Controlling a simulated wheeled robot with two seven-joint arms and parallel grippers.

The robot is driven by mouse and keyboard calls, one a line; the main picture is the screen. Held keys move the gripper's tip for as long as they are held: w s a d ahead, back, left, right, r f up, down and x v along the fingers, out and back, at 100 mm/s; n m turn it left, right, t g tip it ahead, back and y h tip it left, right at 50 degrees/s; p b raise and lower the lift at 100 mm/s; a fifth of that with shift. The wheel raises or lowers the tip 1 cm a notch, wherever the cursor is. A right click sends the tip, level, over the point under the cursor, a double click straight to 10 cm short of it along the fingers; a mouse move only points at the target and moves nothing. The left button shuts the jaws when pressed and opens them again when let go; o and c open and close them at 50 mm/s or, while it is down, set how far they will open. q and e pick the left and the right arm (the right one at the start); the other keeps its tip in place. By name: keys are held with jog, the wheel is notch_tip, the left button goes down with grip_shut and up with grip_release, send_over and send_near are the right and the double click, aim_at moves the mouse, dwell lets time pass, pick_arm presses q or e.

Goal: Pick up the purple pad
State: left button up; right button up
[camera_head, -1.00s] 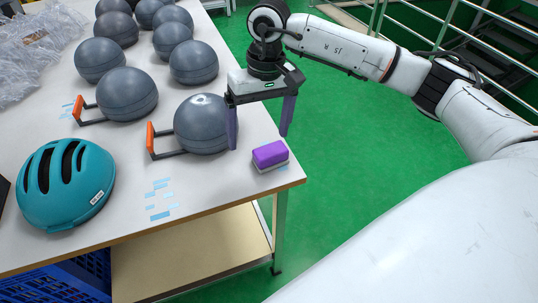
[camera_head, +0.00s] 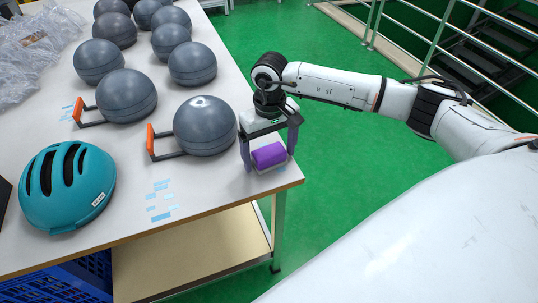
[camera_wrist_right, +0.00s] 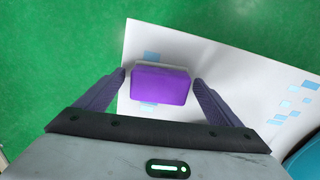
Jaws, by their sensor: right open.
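The purple pad (camera_head: 269,155) is a small block with a pale grey base, lying near the right front corner of the white table (camera_head: 225,190). My right gripper (camera_head: 269,163) is above and around it, with one finger on each side. In the right wrist view the pad (camera_wrist_right: 161,84) sits between the fingertips of the open gripper (camera_wrist_right: 160,80), with a small gap at each side. The pad appears to rest on the table. My left gripper is not in view.
A grey ball (camera_head: 205,125) with an orange-handled frame (camera_head: 151,140) stands just left of my right gripper. More grey balls are behind it. A teal helmet (camera_head: 70,185) lies at the left. The table's edge is close to the pad.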

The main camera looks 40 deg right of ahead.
aim_at(270, 152)
jog(key=c, duration=1.2)
jog(key=shift+o, duration=0.2)
notch_tip(270, 152, up, 10)
jog(key=shift+b, duration=0.5)
jog(key=o, duration=0.5)
jog(key=shift+c, duration=0.2)
jog(key=c, duration=0.3)
jog(key=shift+c, duration=0.2)
jog(key=s+a+r+n, duration=0.1)
jog(key=s+a, duration=0.9)
jog(key=s, duration=0.1)
jog(key=shift+s+r+n, duration=0.3)
jog(key=shift+r, duration=0.1)
